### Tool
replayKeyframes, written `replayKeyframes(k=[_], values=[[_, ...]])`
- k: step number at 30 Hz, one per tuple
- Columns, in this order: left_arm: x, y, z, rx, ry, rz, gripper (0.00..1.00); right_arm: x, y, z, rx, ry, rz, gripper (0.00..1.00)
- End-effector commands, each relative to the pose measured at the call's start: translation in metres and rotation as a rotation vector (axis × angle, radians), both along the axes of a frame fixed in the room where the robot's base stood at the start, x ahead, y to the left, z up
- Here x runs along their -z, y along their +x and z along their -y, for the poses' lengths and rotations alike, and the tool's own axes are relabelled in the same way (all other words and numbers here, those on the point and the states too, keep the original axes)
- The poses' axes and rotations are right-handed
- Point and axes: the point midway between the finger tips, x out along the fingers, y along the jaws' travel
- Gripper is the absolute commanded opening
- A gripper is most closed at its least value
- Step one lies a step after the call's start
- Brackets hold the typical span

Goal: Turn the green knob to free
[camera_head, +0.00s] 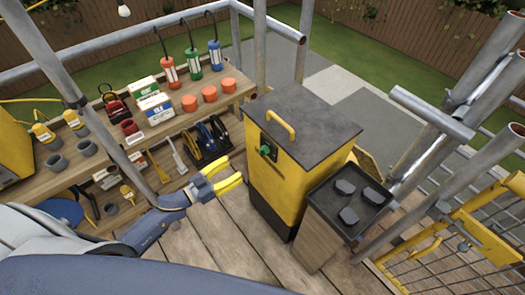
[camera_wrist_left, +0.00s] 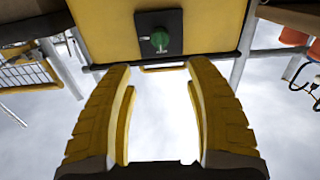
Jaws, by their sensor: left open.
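The green knob (camera_head: 266,151) sits on a dark plate on the upper front of a yellow cabinet (camera_head: 281,185) with a grey lid. In the left wrist view the knob (camera_wrist_left: 159,40) shows on its black plate (camera_wrist_left: 146,33), just beyond and between the fingertips. My left gripper (camera_head: 228,176) is open and empty, in front of the cabinet, left of the knob and a little lower in the head view. Its yellow fingers (camera_wrist_left: 159,68) are spread wide and do not touch the knob. My right gripper is not in view.
A yellow handle (camera_head: 281,125) stands on the cabinet lid. A wooden box with a black tray (camera_head: 350,205) is right of the cabinet. A wooden shelf (camera_head: 175,123) with lanterns, boxes and orange cups is at left. Metal scaffold poles (camera_head: 305,40) surround the area.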

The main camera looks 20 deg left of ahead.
Motion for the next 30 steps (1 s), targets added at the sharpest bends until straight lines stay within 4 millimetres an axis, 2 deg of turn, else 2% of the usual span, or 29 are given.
replayKeyframes(k=[9,18,24,30], values=[[-0.001,0.049,0.035,-0.001,0.0,0.003,0.54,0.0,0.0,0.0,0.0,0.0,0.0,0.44],[0.0,0.089,0.063,-0.002,0.0,0.001,0.54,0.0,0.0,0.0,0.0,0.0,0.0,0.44],[0.001,0.105,0.075,-0.002,0.0,0.0,0.54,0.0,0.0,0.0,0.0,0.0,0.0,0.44],[0.0,0.113,0.08,-0.002,0.001,0.0,0.54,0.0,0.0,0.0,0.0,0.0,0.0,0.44]])
